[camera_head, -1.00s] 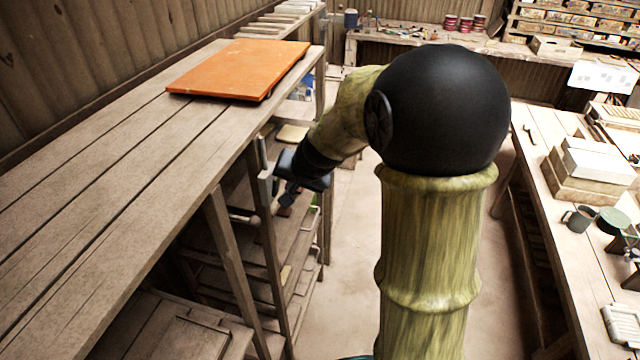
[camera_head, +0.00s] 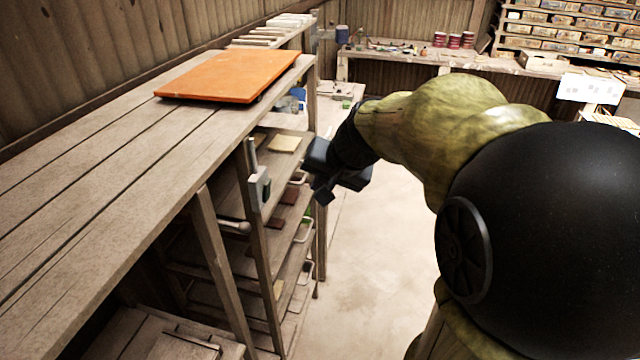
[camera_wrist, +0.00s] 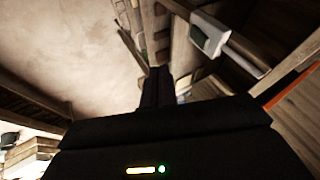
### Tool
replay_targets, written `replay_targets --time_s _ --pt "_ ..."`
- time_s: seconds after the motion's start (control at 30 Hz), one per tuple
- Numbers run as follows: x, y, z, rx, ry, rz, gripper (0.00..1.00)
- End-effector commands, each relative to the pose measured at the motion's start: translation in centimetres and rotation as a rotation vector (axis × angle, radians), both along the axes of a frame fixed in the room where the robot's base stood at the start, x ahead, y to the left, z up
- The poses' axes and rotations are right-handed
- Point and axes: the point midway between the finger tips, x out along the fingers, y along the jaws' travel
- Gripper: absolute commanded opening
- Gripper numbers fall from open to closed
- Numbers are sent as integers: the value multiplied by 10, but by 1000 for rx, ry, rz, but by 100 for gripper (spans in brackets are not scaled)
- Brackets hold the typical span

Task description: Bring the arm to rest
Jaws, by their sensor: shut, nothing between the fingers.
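My gripper (camera_head: 325,190) is in the head view at the end of my green arm, pointing down and left. It hangs in the air to the right of the shelf rack, apart from the grey latch (camera_head: 259,188) on the rack's post. In the wrist view my gripper's dark fingers (camera_wrist: 157,85) are together with nothing between them. The latch also shows in the wrist view (camera_wrist: 210,36). My arm's black joint covers the right part of the head view.
A long plank bench (camera_head: 95,175) carries an orange board (camera_head: 235,76) at the left. The rack below it has several shelves with pull handles (camera_head: 303,228). A back bench (camera_head: 430,62) holds red tins (camera_head: 453,40). The floor (camera_head: 365,270) right of the rack is clear.

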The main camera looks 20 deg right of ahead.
Motion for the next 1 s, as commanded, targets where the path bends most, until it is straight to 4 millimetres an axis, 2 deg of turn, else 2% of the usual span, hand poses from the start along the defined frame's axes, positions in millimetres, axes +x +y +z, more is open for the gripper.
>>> replay_targets --time_s 0.33,0.43,0.57,0.7,0.8,0.9,1.0 --pt "0 1 0 0 1 3 0" --pt "-3 4 -9 -12 18 14 0" --pt "-20 12 -47 -80 90 70 0" --pt "-59 29 -108 -213 201 212 0" --pt "-89 38 -145 -303 261 332 0" --pt "-111 43 -166 -361 293 422 0" --pt "-120 42 -174 -384 305 455 0"
